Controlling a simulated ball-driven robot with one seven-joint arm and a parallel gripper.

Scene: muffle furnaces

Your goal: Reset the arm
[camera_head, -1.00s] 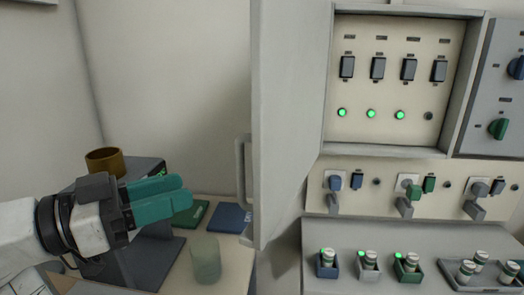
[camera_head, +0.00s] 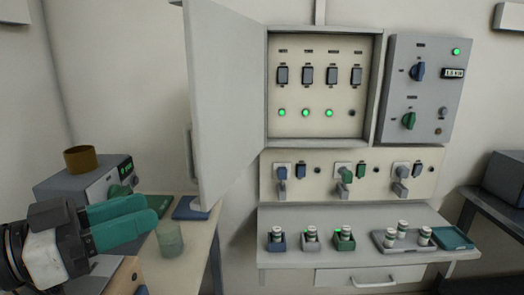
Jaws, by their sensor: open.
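My gripper (camera_head: 150,218) has teal fingers and reaches in from the left edge. It is in the air in front of a grey box-shaped device with a green display (camera_head: 105,185). Its fingers are open with nothing seen between them. The finger tips point right, close above a pale green translucent cup (camera_head: 170,240) in the picture. My wrist is white and black, at the lower left.
An open cabinet door (camera_head: 215,100) stands beside a switch panel (camera_head: 318,90) with several switches and green lights. Below, a shelf (camera_head: 350,262) holds small jars in coloured holders and a grey tray (camera_head: 385,245). A brown cup (camera_head: 80,159) sits on the device.

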